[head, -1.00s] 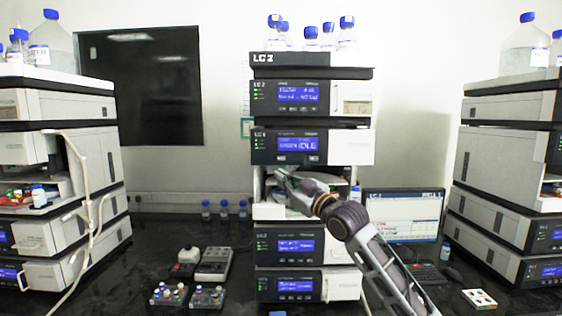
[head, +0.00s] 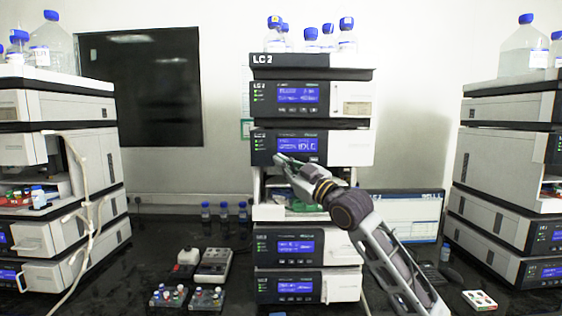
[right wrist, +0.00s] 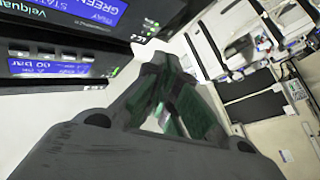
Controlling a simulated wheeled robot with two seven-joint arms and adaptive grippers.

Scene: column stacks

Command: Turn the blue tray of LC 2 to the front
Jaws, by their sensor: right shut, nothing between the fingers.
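The LC 2 stack (head: 312,60) stands in the middle of the head view, with an open bay (head: 268,211) between its upper and lower modules. A green item (head: 303,207) shows low in the bay, partly behind my right arm. A small blue patch (head: 354,196) shows at the bay's right side. I cannot make out the blue tray clearly. My right gripper (head: 278,159) is shut and empty, in front of the lower edge of the module above the bay. Its dark fingers with green pads (right wrist: 165,68) also show in the right wrist view. My left gripper is not in view.
Similar stacks stand at the left (head: 60,105) and right (head: 505,108). Bottles (head: 347,32) stand on top of LC 2. Vial racks (head: 206,299) and small devices (head: 213,262) lie left of its base. A monitor (head: 405,215) stands at its right.

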